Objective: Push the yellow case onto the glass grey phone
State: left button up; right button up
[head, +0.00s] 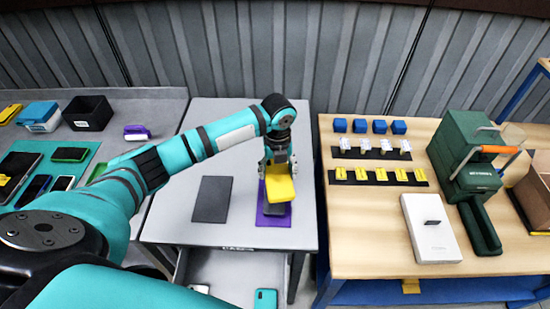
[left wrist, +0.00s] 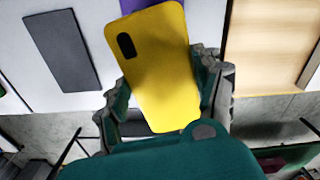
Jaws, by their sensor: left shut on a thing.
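The yellow case (head: 279,184) is held in my left gripper (head: 277,166) above the small middle table. In the left wrist view the yellow case (left wrist: 158,60) shows its back with a dark oval camera opening, between the two fingers (left wrist: 167,105). The grey phone (head: 274,217) lies on a purple mat (head: 259,214) just below and in front of the case. The case hides part of the phone and mat in the head view. In the left wrist view the phone is hidden and only a corner of the purple mat (left wrist: 132,5) shows.
A dark grey flat slab (head: 212,199) lies left of the mat on the table (head: 170,215). An open drawer below holds a teal phone (head: 266,298). The right bench has a green press (head: 466,155), a white box (head: 430,228) and yellow pieces. Phones and bins stand at left.

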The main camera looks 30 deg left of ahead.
aim_at(275, 179)
pick_arm(q)
jog(key=shift+a+m+p, duration=0.3)
jog(key=shift+a+m, duration=0.1)
jog(key=shift+m, duration=0.5)
jog(key=shift+w+f, duration=0.1)
jog(key=shift+f, duration=0.15)
jog(key=shift+f+b, duration=0.35)
jog(key=shift+f, duration=0.6)
notch_tip(275, 179, down, 2)
jog(key=shift+f+b, duration=0.1)
jog(key=shift+b, duration=0.95)
notch_tip(275, 179, down, 3)
jog(key=b, duration=0.2)
jog(key=shift+b, duration=0.35)
jog(key=shift+f, duration=0.25)
pick_arm(e)
jog(key=shift+s+f, duration=0.1)
jog(key=shift+f, duration=2)
pick_arm(q)
jog(key=shift+f, duration=0.1)
